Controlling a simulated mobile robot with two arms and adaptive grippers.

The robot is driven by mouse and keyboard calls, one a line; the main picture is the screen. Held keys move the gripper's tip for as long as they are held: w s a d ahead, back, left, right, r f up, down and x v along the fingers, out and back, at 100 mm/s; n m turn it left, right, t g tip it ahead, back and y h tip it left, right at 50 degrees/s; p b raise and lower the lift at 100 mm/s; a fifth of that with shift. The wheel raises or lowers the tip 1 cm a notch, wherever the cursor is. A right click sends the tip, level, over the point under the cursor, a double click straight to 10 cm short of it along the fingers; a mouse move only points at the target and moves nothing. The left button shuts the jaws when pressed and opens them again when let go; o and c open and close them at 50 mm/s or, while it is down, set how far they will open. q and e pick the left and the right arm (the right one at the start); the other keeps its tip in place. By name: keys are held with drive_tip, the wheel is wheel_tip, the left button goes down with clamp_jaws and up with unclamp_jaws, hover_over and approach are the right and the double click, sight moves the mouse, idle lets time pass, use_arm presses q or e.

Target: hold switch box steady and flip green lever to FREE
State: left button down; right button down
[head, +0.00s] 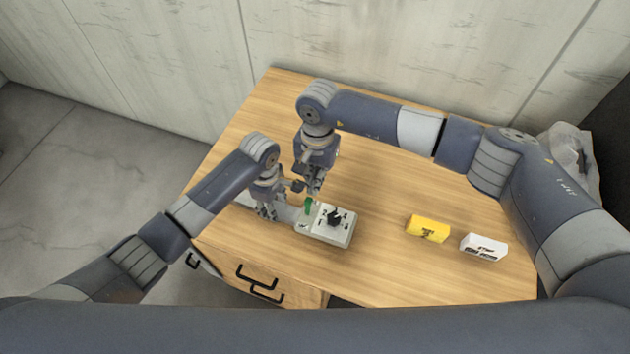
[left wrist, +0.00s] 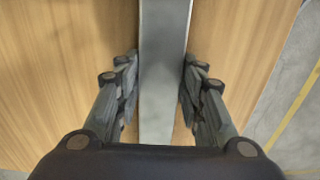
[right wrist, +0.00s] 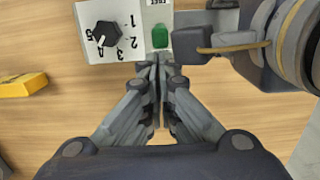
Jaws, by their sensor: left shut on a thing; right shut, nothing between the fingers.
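The switch box (head: 340,238) is a pale box on the wooden table, with a black knob and numbers on top; it also shows in the right wrist view (right wrist: 88,48). Its green lever (head: 308,205) stands at the box's left end, and in the right wrist view the lever (right wrist: 160,36) lies beside an upside-down FREE label (right wrist: 158,3). My left gripper (head: 267,210) is shut on the flat grey bar (left wrist: 163,75) at the box's left. My right gripper (head: 313,190) is shut and empty, its fingertips (right wrist: 160,66) close beside the lever; contact is unclear.
A yellow block (head: 428,229) and a white block (head: 484,248) with print lie to the right on the table (head: 390,280). A concrete wall (head: 400,45) stands behind the table. My two grippers are very close together.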

drive_tip(key=shift+r, duration=0.2)
drive_tip(key=w+d+f, duration=0.2)
drive_tip(key=w, duration=0.2)
wheel_tip(320, 180, up, 10)
drive_tip(key=shift+a+r, duration=0.15)
idle(0.4)
drive_tip(key=shift+w, duration=0.1)
drive_tip(key=f, duration=0.1)
drive_tip(key=w+f, duration=0.1)
drive_tip(key=f, duration=0.1)
drive_tip(key=shift+w+d, duration=0.25)
drive_tip(key=shift+d, duration=0.05)
drive_tip(key=shift+f, duration=0.1)
